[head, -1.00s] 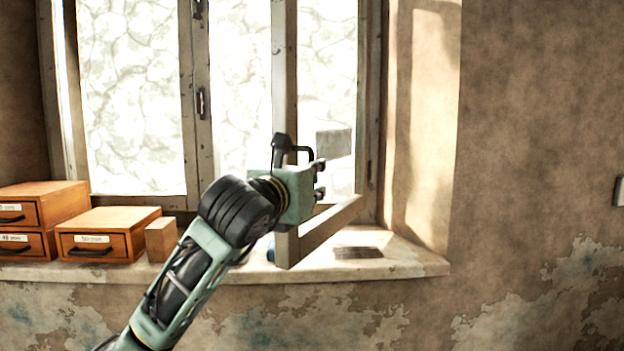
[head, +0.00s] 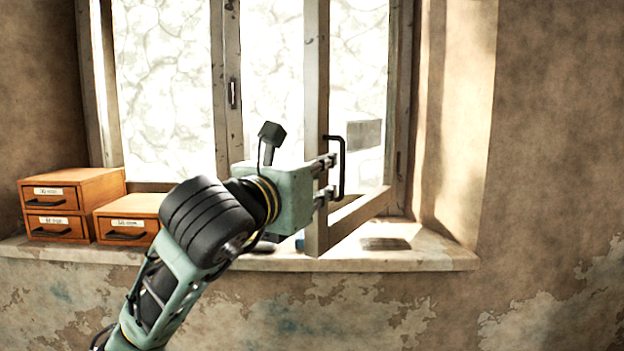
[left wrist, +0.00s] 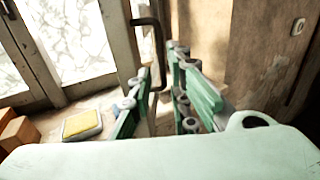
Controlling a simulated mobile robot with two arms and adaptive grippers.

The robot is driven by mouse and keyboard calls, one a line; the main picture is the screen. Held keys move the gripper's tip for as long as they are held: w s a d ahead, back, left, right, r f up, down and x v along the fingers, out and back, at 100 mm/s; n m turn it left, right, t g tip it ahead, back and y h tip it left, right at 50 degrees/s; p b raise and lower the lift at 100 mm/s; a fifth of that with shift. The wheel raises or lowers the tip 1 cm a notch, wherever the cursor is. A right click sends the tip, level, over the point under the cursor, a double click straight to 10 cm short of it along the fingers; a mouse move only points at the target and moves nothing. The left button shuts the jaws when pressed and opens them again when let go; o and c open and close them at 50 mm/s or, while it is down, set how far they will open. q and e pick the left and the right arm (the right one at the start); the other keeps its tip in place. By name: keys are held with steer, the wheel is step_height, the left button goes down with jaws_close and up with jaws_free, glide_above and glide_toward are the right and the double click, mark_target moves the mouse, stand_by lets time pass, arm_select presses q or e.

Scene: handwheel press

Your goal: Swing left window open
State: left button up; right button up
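The window has a shut left sash (head: 160,90) with a small dark handle (head: 233,93) by the middle post. The right sash (head: 316,100) stands swung into the room from its right side. Its black bar handle (head: 341,165) is on the side facing right and also shows in the left wrist view (left wrist: 160,40). My left gripper (head: 325,180) is in front of the right sash's free edge, fingers pointing right toward the handle. In the left wrist view its green fingers (left wrist: 160,100) are apart, with the handle's lower end near the gap; contact cannot be told. My right gripper is out of view.
Wooden drawer boxes (head: 75,190) stand on the left of the sill (head: 430,258). In the left wrist view, a yellow-topped pad (left wrist: 82,124) lies on the sill beside a wooden block (left wrist: 18,132).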

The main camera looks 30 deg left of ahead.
arm_select(q)
steer(key=shift+s, duration=1.15)
